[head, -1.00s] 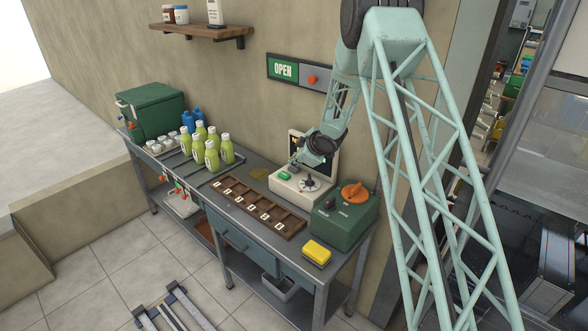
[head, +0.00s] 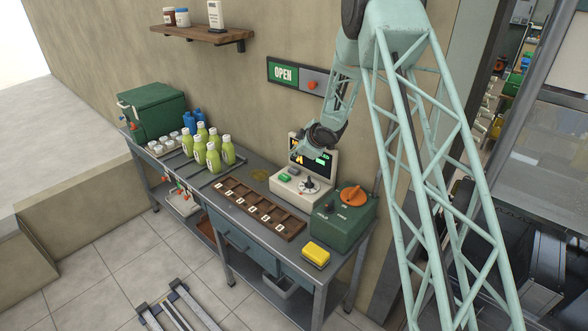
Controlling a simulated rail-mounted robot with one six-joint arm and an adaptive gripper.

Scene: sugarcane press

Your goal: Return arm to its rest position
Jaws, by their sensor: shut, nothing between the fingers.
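My arm comes in from the right of the head view and reaches over the back of the workbench (head: 240,228). My gripper (head: 297,157) is shut and empty, small in the picture, just in front of the dark screen of the white machine (head: 293,190). It is above that machine's green button and apart from it. The finger detail is hard to make out at this size.
A green box with an orange knob (head: 345,222) stands right of the white machine. A yellow sponge-like block (head: 316,253), a brown compartment tray (head: 258,208), several green bottles (head: 213,157) and a green cooler (head: 155,112) share the bench. An OPEN sign (head: 284,73) hangs on the wall.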

